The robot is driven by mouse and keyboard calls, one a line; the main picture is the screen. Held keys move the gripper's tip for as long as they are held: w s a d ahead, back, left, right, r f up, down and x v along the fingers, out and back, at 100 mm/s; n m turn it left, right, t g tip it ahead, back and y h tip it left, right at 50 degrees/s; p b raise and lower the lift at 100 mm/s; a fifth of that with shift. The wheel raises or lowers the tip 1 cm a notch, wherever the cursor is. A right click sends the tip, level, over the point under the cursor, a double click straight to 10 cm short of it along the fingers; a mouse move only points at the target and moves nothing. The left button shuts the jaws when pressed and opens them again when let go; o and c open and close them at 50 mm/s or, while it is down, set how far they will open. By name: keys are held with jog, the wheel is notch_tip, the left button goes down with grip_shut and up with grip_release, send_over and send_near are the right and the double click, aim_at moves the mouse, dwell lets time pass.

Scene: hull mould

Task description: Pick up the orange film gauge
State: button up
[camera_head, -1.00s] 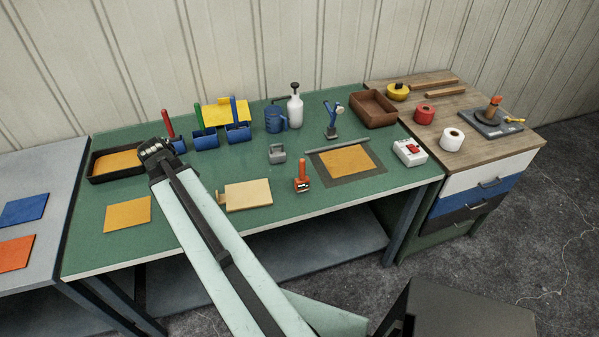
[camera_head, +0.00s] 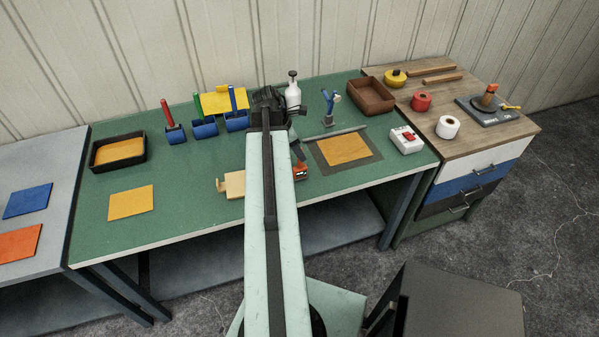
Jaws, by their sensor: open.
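An orange tool with a dark and white face, which looks like the film gauge (camera_head: 301,173), stands on the green bench right of my arm. My arm covers part of it. My gripper (camera_head: 272,97) is at the far end of the arm, above the back of the bench, beyond the gauge and apart from it. The gripper is open, and I see nothing held in it. Its fingertips are hard to make out.
A pale wooden board (camera_head: 235,184) lies left of my arm. A yellow sheet on a dark mat (camera_head: 372,158) lies right of the gauge. A white bottle (camera_head: 293,92) stands close behind the gripper. A white box with a red switch (camera_head: 405,140) stands further right.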

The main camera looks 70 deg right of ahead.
aim_at(300, 163)
jog(key=b+x, duration=0.4)
jog(key=x, duration=0.1)
jog(key=shift+f+b, duration=0.1)
jog(key=shift+b, duration=0.2)
grip_shut()
